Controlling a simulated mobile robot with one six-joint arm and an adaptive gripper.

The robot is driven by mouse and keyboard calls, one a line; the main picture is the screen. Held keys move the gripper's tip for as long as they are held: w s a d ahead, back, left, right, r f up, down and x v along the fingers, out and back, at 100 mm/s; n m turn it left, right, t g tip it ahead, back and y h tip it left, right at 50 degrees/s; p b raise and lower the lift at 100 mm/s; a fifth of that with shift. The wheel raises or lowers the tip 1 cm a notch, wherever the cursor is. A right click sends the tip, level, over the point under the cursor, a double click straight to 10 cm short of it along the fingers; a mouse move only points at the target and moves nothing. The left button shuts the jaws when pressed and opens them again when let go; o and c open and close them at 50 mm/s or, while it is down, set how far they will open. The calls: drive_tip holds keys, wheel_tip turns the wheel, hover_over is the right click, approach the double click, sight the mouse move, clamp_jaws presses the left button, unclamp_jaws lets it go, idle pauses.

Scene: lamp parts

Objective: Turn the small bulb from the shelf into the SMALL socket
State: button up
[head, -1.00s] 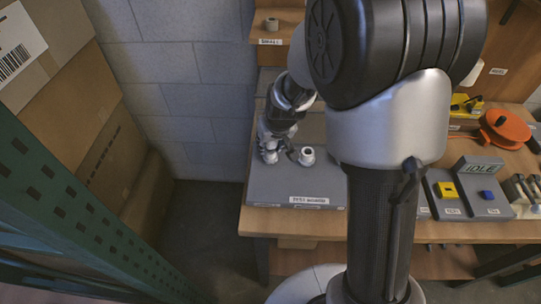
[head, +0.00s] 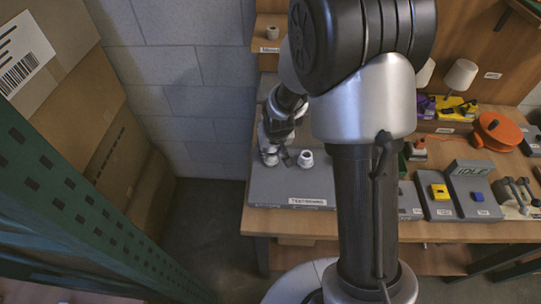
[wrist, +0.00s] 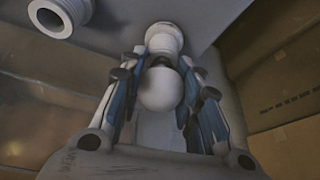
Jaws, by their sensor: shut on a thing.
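My gripper (wrist: 160,95) is shut on a small round white bulb (wrist: 158,90), seen between its fingers in the wrist view. Behind the bulb, in line with it, is a white ribbed socket (wrist: 165,38); I cannot tell whether the bulb's base is in it. A second, wider-looking white socket (wrist: 60,14) stands apart at upper left, and a white socket also shows on the grey test board (head: 305,159) in the head view. There my gripper (head: 271,152) is low over the board's left part. The bulb is hidden in the head view.
A small shelf with a grey-brown ring-like part (head: 272,32) is above the board. To the right are an orange reel (head: 497,131), a yellow switch (head: 440,191), a blue switch (head: 478,197) and lamps. Cardboard boxes (head: 50,110) and a green rack post are at left.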

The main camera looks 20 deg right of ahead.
drive_tip(key=shift+s+p, duration=0.15)
drive_tip(key=shift+p, duration=0.65)
drive_tip(key=shift+f+b, duration=0.2)
drive_tip(key=shift+b, duration=0.3)
drive_tip(key=shift+m+b, duration=0.4)
drive_tip(key=shift+b, duration=0.05)
drive_tip(key=shift+m+h+b, duration=0.5)
drive_tip(key=shift+m+b, duration=0.3)
drive_tip(key=shift+b, duration=2.1)
drive_tip(key=shift+m+b, duration=0.3)
drive_tip(key=shift+m, duration=0.2)
drive_tip(key=shift+r+m+g+h, duration=0.1)
drive_tip(key=shift+m+g+h, duration=0.4)
drive_tip(key=shift+m, duration=0.8)
